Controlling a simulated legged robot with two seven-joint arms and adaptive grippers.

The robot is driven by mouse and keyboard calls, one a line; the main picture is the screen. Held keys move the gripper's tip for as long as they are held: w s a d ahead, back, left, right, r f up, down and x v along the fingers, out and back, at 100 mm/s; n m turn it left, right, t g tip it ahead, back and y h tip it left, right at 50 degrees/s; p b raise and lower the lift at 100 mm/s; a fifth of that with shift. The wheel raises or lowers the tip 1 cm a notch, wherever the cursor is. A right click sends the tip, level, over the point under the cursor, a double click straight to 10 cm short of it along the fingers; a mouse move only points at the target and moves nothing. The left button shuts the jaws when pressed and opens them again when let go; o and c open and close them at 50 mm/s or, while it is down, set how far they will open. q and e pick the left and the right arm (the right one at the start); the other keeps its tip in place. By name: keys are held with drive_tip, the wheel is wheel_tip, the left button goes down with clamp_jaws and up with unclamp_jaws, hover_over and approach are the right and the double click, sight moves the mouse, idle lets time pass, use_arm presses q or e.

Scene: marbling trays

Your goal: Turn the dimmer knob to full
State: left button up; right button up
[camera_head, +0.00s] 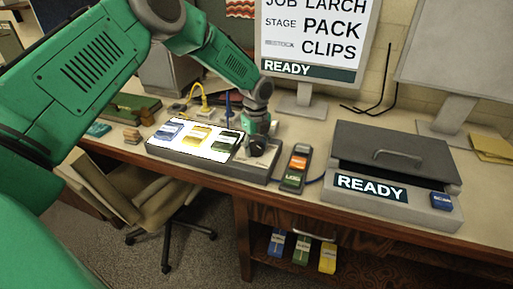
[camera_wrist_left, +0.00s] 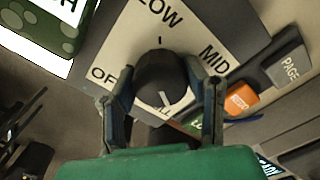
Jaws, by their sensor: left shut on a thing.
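The dimmer knob (camera_wrist_left: 161,78) is a dark round knob on a pale dial plate (camera_wrist_left: 121,38) marked OFF, LOW and MID, with a partly hidden label ending in "LL". A short white line on the knob sits at its lower side in the left wrist view, toward that label. My left gripper (camera_wrist_left: 162,92) has one finger on each side of the knob and is shut on it. In the head view the gripper (camera_head: 257,136) is at the right end of the light panel (camera_head: 178,151), over the knob (camera_head: 257,148). My right gripper is out of view.
A handheld remote (camera_head: 296,167) with orange and green keys lies just right of the panel. A grey press (camera_head: 390,160) reading READY stands further right. A monitor (camera_head: 308,60) is behind. Coloured packs lie on the lit panel. A chair (camera_head: 150,190) is below the desk.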

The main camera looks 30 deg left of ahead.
sight(256, 144)
use_arm(q)
drive_tip(key=shift+w+r, duration=0.2)
drive_tip(key=shift+w, duration=0.05)
drive_tip(key=o, duration=1.1)
drive_tip(key=shift+o, duration=0.2)
drive_tip(key=shift+f, duration=0.2)
drive_tip(key=shift+s+r, duration=0.1)
drive_tip(key=shift+r, duration=0.1)
wheel_tip(256, 144, up, 12)
drive_tip(key=shift+f, duration=0.25)
drive_tip(key=shift+a, duration=0.1)
